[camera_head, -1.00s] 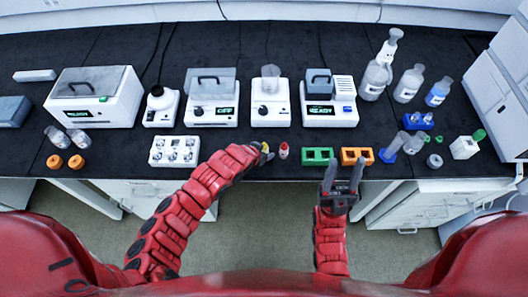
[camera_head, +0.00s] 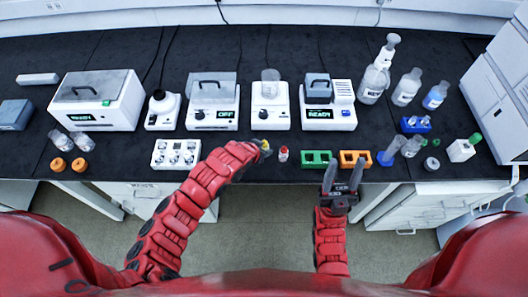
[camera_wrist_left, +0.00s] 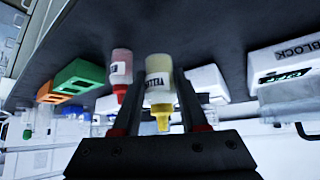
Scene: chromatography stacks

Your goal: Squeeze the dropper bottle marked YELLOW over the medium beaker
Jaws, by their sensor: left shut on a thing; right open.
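The YELLOW dropper bottle (camera_wrist_left: 159,82) has a pale yellow body, a label reading YELLOW and a yellow tip. My left gripper (camera_wrist_left: 155,112) is shut on it. In the head view the gripper (camera_head: 261,148) and the bottle (camera_head: 266,146) are near the table's front edge, just left of a red-capped dropper bottle (camera_head: 283,154), which also shows in the left wrist view (camera_wrist_left: 121,72). A clear beaker (camera_head: 270,80) stands on a white device behind; I cannot tell whether it is the medium one. My right gripper (camera_head: 343,168) is open and empty in front of an orange rack.
Green (camera_head: 316,159) and orange (camera_head: 355,158) racks stand right of the red-capped bottle. A white vial tray (camera_head: 176,154) lies left of my left gripper. White devices line the back; glassware and bottles (camera_head: 405,88) stand at the right.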

